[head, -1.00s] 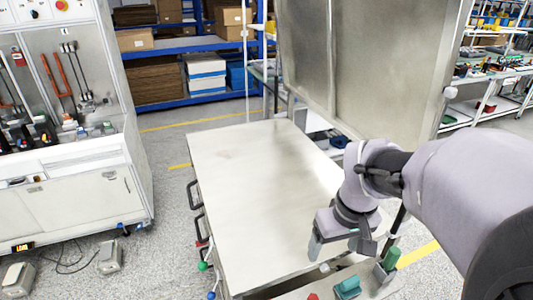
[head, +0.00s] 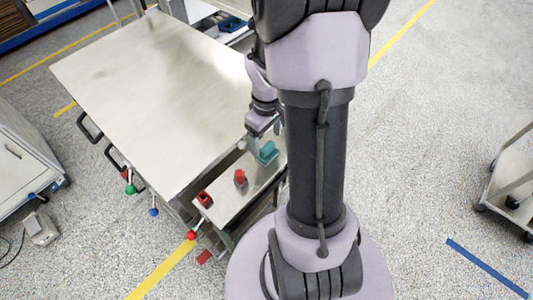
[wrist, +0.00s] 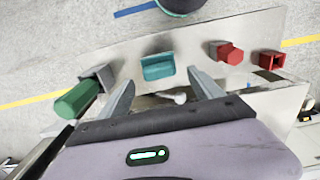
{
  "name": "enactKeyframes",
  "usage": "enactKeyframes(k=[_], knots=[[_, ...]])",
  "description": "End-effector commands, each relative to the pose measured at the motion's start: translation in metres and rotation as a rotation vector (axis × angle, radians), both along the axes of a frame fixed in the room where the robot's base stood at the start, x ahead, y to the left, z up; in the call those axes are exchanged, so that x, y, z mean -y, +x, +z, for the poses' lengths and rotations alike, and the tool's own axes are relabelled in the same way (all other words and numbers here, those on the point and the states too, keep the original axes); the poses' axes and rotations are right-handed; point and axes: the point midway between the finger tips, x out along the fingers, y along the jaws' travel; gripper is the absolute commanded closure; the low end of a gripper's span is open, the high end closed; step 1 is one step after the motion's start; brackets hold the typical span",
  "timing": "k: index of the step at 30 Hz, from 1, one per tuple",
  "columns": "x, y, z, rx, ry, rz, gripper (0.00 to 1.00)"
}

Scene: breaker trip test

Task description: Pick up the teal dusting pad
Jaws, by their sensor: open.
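The teal dusting pad (wrist: 158,67) sits on the narrow metal shelf at the end of the workbench. It also shows in the head view (head: 267,152), beside my gripper (head: 257,138), with part of it near my arm. In the wrist view my gripper (wrist: 160,78) is open. Its two fingers point toward the pad, one to each side, and the space between them is empty. I cannot tell how high the fingertips are above the shelf.
A green-handled item (wrist: 78,98) in a grey holder stands left of the pad in the wrist view. A red piece (wrist: 229,52) and a red socket (wrist: 270,60) lie to its right. The steel tabletop (head: 150,90) is bare.

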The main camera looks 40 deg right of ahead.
Motion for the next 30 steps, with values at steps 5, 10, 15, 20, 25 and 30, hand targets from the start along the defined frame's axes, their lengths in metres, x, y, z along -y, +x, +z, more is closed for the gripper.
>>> enactKeyframes(k=[5,10,15,20,25,30], knots=[[0.002,-0.001,-0.039,-0.003,0.002,0.0,0.25],[0.002,-0.001,-0.047,-0.001,0.0,-0.001,0.25],[0.002,-0.001,-0.046,-0.001,0.0,0.0,0.32],[0.002,-0.001,-0.045,-0.001,0.0,0.0,0.64],[0.002,-0.001,-0.045,-0.001,0.0,0.0,0.92],[0.002,-0.001,-0.045,-0.001,0.0,0.0,0.92]])
